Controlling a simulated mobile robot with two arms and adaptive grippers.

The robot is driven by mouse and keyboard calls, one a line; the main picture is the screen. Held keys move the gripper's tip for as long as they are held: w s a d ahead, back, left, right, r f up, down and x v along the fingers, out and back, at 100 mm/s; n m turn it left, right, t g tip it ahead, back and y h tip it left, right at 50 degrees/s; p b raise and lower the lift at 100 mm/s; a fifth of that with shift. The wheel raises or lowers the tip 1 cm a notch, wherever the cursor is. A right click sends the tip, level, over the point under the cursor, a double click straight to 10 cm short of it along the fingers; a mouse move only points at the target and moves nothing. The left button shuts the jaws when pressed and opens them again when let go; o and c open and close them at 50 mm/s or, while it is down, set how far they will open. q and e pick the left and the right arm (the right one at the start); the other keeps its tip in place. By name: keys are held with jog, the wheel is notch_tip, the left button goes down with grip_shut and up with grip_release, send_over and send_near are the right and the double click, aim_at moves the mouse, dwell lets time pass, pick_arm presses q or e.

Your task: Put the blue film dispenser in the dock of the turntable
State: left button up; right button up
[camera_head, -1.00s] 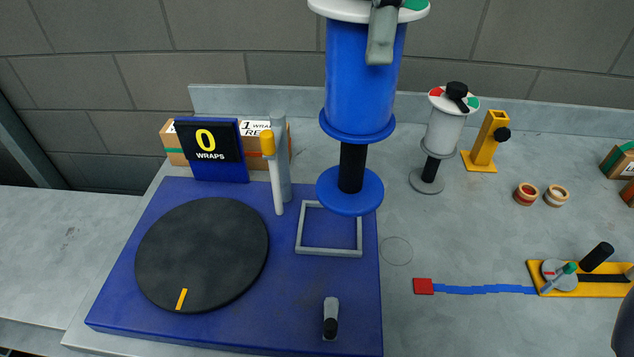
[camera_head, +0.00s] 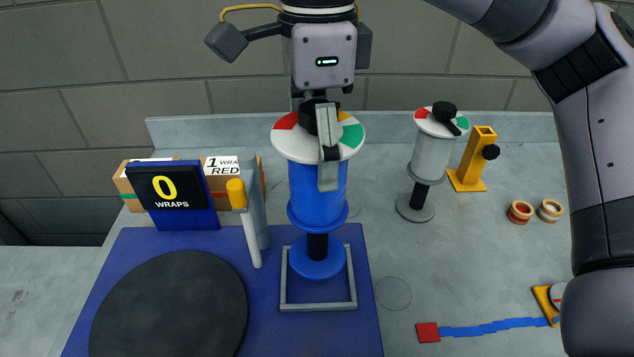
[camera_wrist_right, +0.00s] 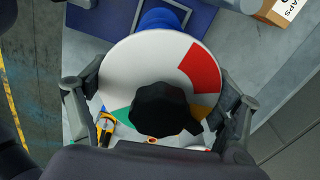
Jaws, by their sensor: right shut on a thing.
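The blue film dispenser (camera_head: 318,192) is upright, with a white, red and green dial on top and a round blue foot at its lower end. My right gripper (camera_head: 322,150) is shut on its upper part, one finger in front of the dial. The foot appears over the rear of the dock (camera_head: 318,307), a square grey frame right of the black turntable (camera_head: 170,310); I cannot tell whether it touches the bottom. The right wrist view shows the dial (camera_wrist_right: 135,65) between both fingers, and its black knob (camera_wrist_right: 160,108). My left gripper is not in view.
A grey-white dispenser (camera_head: 432,155) and a yellow stand (camera_head: 474,160) are at the back right. A white post with yellow top (camera_head: 246,225) stands close left of the dock. The wraps display (camera_head: 175,195) is behind the turntable. My right arm covers the right side.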

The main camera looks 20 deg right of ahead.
aim_at(318, 206)
jog(key=shift+s+f, duration=0.15)
jog(key=shift+f, duration=0.55)
notch_tip(318, 206, down, 4)
jog(key=shift+f+p, duration=0.1)
jog(key=shift+p, duration=0.3)
jog(key=shift+f, duration=0.1)
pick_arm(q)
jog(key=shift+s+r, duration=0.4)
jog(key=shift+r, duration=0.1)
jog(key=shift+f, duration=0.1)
pick_arm(e)
jog(key=shift+f+b, duration=0.2)
jog(key=shift+b, duration=0.1)
jog(key=o, duration=1.8)
jog(key=shift+r, duration=0.1)
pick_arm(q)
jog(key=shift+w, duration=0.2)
pick_arm(e)
jog(key=shift+o, duration=0.2)
